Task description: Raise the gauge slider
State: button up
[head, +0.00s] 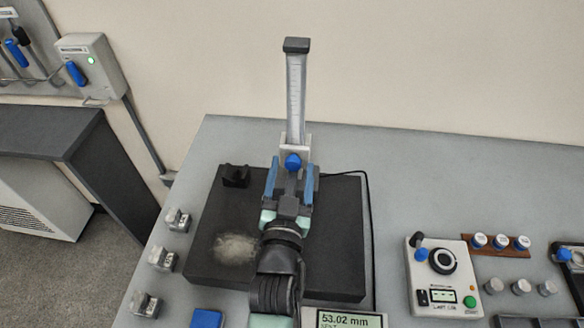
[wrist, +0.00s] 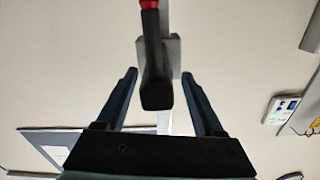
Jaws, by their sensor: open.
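The height gauge column (head: 296,100) is a pale upright scale with a dark cap, standing at the back of a dark granite plate (head: 340,215). Its slider (head: 304,140) is a light block low on the column, with a blue knob (head: 293,162) on its front. My gripper (head: 292,178) is open in front of the slider, its blue fingers apart on either side. In the wrist view, my open gripper (wrist: 159,80) has a dark bar (wrist: 156,92) with a red tip between its fingers, with gaps on both sides. I cannot tell whether the fingers touch anything.
A display (head: 350,320) reads 53.02 mm. A small black block (head: 235,175) sits on the plate's left. Metal blocks (head: 162,258) line the table's left edge. A control box (head: 443,275) stands right. The table right of the plate is bare at the back.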

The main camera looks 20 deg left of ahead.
jog(key=shift+w, duration=0.2)
grip_shut()
dwell(0.3)
dwell(1.1)
